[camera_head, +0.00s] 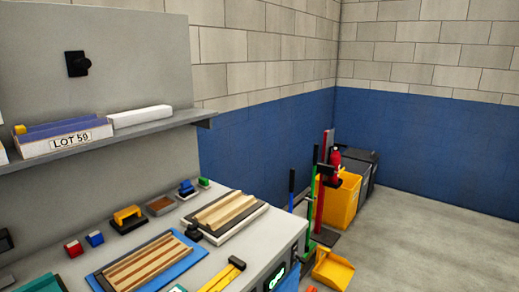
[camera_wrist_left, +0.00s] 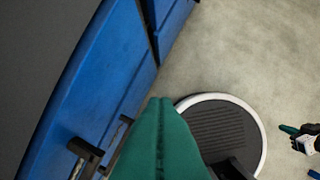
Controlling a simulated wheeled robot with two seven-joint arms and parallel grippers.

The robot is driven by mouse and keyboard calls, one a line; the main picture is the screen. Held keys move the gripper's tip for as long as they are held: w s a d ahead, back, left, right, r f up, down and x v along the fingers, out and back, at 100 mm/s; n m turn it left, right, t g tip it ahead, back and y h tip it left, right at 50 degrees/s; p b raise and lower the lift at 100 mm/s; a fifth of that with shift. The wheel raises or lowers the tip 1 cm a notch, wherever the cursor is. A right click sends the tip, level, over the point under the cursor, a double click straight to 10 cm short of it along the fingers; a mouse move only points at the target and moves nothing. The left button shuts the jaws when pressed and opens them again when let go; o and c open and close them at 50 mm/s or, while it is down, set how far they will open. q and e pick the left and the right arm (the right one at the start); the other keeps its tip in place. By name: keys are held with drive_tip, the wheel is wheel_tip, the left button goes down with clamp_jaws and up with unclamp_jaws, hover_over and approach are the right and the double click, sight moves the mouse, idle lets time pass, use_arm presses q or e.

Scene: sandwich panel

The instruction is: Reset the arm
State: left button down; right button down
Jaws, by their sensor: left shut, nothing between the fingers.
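My left gripper (camera_wrist_left: 160,104) fills the lower middle of the left wrist view. Its green fingers are pressed together with nothing between them. It points down past the blue cabinet front (camera_wrist_left: 95,80) and is clear of the workbench top. What looks like my right gripper (camera_wrist_left: 284,128) shows small at the right edge of the same view, with a green tip; its opening is too small to judge. Neither gripper can be made out for sure in the head view.
The workbench (camera_head: 215,258) holds striped wooden panels (camera_head: 150,262), a yellow-handled tool (camera_head: 128,217) and small coloured blocks. A shelf (camera_head: 110,135) with a LOT 59 box (camera_head: 65,141) hangs above. Yellow bin (camera_head: 342,200) and cleaning tools stand beyond. Black handles (camera_wrist_left: 85,150) stick out from the cabinet.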

use_arm(q)
drive_tip(key=s+f+g, duration=0.1)
drive_tip(key=s+f, duration=0.2)
drive_tip(key=f, duration=0.9)
drive_tip(key=s+f, duration=0.2)
drive_tip(key=f, duration=0.9)
drive_tip(key=s+a+f+g, duration=0.1)
drive_tip(key=s+a+f, duration=0.2)
drive_tip(key=s+f, duration=0.8)
drive_tip(key=s, duration=0.3)
drive_tip(key=shift+f, duration=0.35)
drive_tip(key=shift+a, duration=0.1)
